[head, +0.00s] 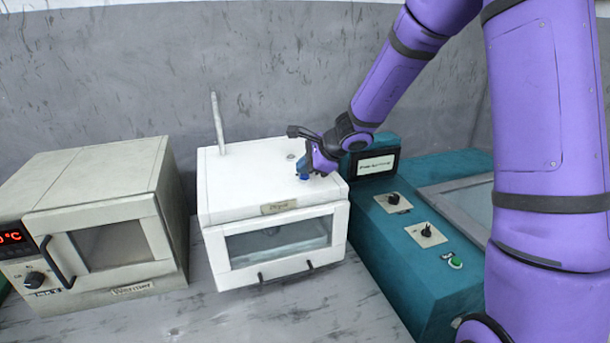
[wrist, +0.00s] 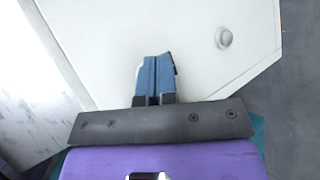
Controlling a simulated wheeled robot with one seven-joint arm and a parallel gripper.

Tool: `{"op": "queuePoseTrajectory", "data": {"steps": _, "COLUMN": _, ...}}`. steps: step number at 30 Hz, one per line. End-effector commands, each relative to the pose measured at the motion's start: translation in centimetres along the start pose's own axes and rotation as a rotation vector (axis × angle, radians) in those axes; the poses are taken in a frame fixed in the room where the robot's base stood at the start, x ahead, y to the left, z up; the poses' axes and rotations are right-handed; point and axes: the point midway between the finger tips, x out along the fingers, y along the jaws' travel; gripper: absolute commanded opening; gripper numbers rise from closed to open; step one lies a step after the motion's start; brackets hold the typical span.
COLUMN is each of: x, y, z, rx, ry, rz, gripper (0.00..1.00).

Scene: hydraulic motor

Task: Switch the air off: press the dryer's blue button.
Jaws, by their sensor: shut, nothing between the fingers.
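The dryer (head: 220,190) is a white box with a glass front window and a label on its front top edge. My gripper (head: 302,174) is over the right part of its top, pointing down, with its fingertips at or just above the surface. In the wrist view the two blue fingers of my gripper (wrist: 154,62) are shut together with nothing between them, over the white top (wrist: 100,50). I cannot make out the blue button apart from the blue fingers; it may be hidden under them. Whether the fingertips touch anything I cannot tell.
A small round pale knob (wrist: 224,38) is on the dryer's top. A thin upright rod (head: 217,122) stands at its back left. A cream warmer (head: 95,175) is at the left. A teal machine (head: 385,245) with switches is close at the right. A grey wall (head: 270,60) is behind.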

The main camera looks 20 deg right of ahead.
Motion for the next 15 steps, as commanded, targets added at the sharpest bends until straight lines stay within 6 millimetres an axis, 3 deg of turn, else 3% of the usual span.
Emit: {"op": "queuePoseTrajectory", "data": {"steps": 15, "x": -2.5, "y": -1.9, "z": 1.8, "rx": -0.003, "ry": 0.000, "rz": -0.003, "gripper": 0.00}}
